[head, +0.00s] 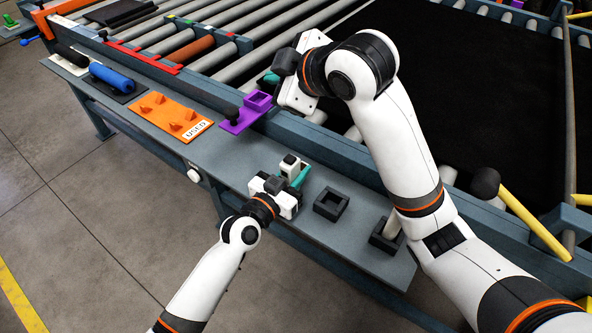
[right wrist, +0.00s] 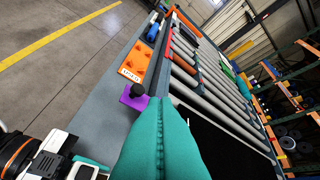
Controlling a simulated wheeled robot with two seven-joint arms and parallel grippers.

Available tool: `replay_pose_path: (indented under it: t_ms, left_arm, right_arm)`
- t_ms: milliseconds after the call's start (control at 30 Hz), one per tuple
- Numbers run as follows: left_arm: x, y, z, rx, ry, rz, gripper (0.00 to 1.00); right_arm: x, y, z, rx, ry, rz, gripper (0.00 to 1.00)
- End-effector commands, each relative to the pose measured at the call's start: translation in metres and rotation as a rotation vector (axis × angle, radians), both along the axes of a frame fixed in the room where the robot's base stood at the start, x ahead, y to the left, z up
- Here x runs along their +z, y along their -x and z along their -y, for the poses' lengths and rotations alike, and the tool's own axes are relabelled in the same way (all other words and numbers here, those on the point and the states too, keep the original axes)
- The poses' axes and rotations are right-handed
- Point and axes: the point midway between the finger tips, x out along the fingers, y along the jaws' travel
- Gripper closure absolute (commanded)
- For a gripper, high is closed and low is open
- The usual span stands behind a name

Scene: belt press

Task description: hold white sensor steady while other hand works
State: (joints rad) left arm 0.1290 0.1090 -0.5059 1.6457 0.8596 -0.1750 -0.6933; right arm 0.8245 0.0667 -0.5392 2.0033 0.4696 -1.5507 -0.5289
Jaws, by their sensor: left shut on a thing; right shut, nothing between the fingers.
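The white sensor (head: 289,164) is a small pale block with a dark spot on top, above the grey bench near its middle. My left gripper (head: 294,174) is shut on it with teal fingers; the fingers hide part of the sensor. My right gripper (head: 271,77) is up and to the right, near the frame rail by the purple fixture, and mostly hidden behind its own wrist in the head view. In the right wrist view its teal fingers (right wrist: 162,125) are together with nothing between them.
A purple fixture (head: 258,101) with a black knob (head: 232,115) sits at the bench's rail edge. An orange tray (head: 165,116) marked USED lies farther left. An empty black square holder (head: 331,204) is right of my left gripper; another (head: 385,238) holds a pale cylinder (head: 393,226). Rollers and a black belt (head: 480,90) lie beyond.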

Motion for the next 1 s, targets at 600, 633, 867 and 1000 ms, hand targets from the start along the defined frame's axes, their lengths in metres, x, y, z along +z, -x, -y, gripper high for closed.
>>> replay_pose_path:
  t_ms: [600, 633, 867, 1000]
  left_arm:
    - [0.000, 0.000, 0.000, 0.000, -0.001, -0.001, 1.00]
    - [0.000, 0.000, 0.000, 0.000, -0.001, -0.001, 1.00]
    - [0.000, 0.000, 0.000, 0.000, -0.001, -0.001, 1.00]
    - [0.000, 0.000, 0.000, 0.000, -0.001, -0.001, 1.00]
  right_arm:
    - [-0.088, 0.024, 0.026, -0.032, 0.164, -0.204, 1.00]
    - [-0.092, 0.024, 0.026, -0.032, 0.164, -0.204, 1.00]
    - [-0.123, 0.024, 0.026, -0.032, 0.165, -0.201, 1.00]
    - [-0.136, 0.023, 0.026, -0.033, 0.165, -0.200, 1.00]
